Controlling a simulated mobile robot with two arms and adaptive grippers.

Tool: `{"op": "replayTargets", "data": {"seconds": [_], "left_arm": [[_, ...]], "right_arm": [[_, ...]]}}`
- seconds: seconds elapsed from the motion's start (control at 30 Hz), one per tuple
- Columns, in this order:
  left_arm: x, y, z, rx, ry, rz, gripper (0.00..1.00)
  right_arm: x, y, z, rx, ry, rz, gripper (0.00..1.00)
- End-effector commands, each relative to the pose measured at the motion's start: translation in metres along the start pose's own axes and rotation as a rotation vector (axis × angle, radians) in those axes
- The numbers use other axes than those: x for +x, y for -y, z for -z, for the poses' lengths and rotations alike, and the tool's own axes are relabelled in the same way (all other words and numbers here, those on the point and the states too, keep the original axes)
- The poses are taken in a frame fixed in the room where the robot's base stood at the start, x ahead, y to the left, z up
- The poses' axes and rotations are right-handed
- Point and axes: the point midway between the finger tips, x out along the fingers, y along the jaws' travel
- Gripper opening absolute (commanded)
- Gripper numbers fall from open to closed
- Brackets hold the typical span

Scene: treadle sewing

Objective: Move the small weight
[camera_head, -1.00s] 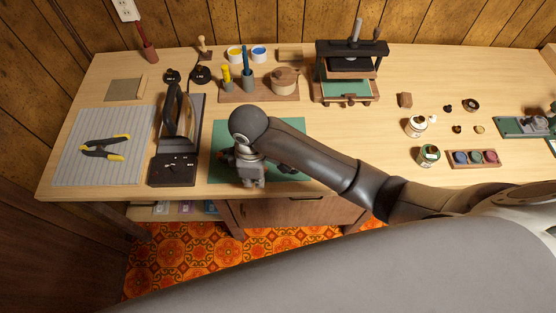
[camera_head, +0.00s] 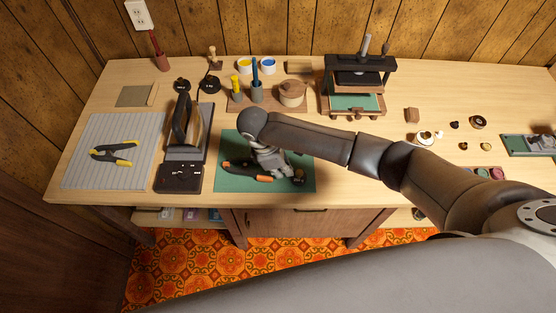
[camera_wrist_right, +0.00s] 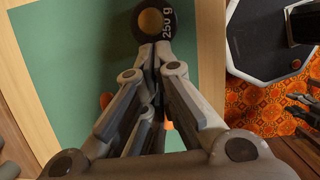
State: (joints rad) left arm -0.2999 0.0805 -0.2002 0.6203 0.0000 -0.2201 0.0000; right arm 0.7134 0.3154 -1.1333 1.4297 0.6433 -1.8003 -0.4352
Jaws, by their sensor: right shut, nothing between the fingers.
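The small weight (camera_wrist_right: 153,22) is a dark disc with a brass-coloured centre, marked 250 g. It sits on the green mat (camera_wrist_right: 75,60) and shows partly in the head view (camera_head: 298,181), at the mat's right front. My right gripper (camera_wrist_right: 152,50) is shut and empty, its fingertips right beside the weight in the wrist view. I cannot tell whether they touch it. In the head view, my right gripper (camera_head: 287,172) is low over the mat. Grey parts at the wrist view's right edge may be my left gripper (camera_wrist_right: 303,112); its state is unclear.
A black-and-orange clamp (camera_head: 243,171) lies on the mat left of my gripper. An iron-like tool (camera_head: 182,130) stands farther left. Two larger dark weights (camera_head: 182,85) (camera_head: 209,84) stand behind it. A press (camera_head: 356,84) stands at the back. The mat's front left is clear.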

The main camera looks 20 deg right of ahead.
Motion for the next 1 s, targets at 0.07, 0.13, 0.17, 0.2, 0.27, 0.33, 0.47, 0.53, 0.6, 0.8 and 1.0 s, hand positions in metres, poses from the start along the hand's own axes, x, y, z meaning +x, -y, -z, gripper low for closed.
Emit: {"op": "replayTargets", "data": {"seconds": [0.07, 0.13, 0.17, 0.2, 0.27, 0.33, 0.47, 0.53, 0.6, 0.8, 1.0], "left_arm": [[-0.002, 0.0, 0.0, 0.0, 0.0, 0.0, 0.39], [-0.002, 0.0, 0.001, 0.0, 0.0, 0.0, 0.39], [-0.002, 0.0, 0.001, 0.0, 0.0, 0.0, 0.39], [-0.002, 0.0, 0.001, 0.0, 0.0, 0.0, 0.39], [-0.002, 0.0, 0.001, 0.0, 0.0, 0.0, 0.39], [-0.002, 0.0, 0.001, 0.0, 0.0, 0.0, 0.39], [-0.002, 0.0, 0.001, 0.0, -0.001, 0.0, 0.39], [-0.002, 0.0, 0.001, -0.001, -0.001, -0.001, 0.39], [-0.003, -0.001, 0.001, -0.001, -0.001, -0.001, 0.39], [-0.021, -0.001, 0.003, -0.001, -0.001, -0.001, 0.39], [-0.037, 0.0, 0.004, -0.001, -0.001, -0.001, 0.39]], "right_arm": [[0.01, 0.0, 0.0, 0.0, 0.001, 0.001, 0.0], [0.016, 0.0, 0.0, 0.0, 0.001, 0.0, 0.0], [0.018, 0.0, 0.0, -0.001, 0.001, 0.0, 0.0], [0.02, 0.0, 0.0, -0.001, 0.001, -0.001, 0.0], [0.021, 0.0, 0.0, -0.001, 0.001, -0.001, 0.0], [0.022, 0.0, 0.0, -0.001, 0.0, -0.001, 0.0], [0.022, 0.0, 0.0, -0.001, 0.0, -0.001, 0.0], [0.022, 0.0, 0.0, -0.001, 0.0, -0.001, 0.0], [0.021, 0.0, -0.001, 0.0, 0.0, -0.001, 0.0], [0.024, 0.0, -0.021, 0.003, 0.002, 0.003, 0.0], [0.031, 0.0, -0.043, 0.003, 0.001, 0.002, 0.0]]}}
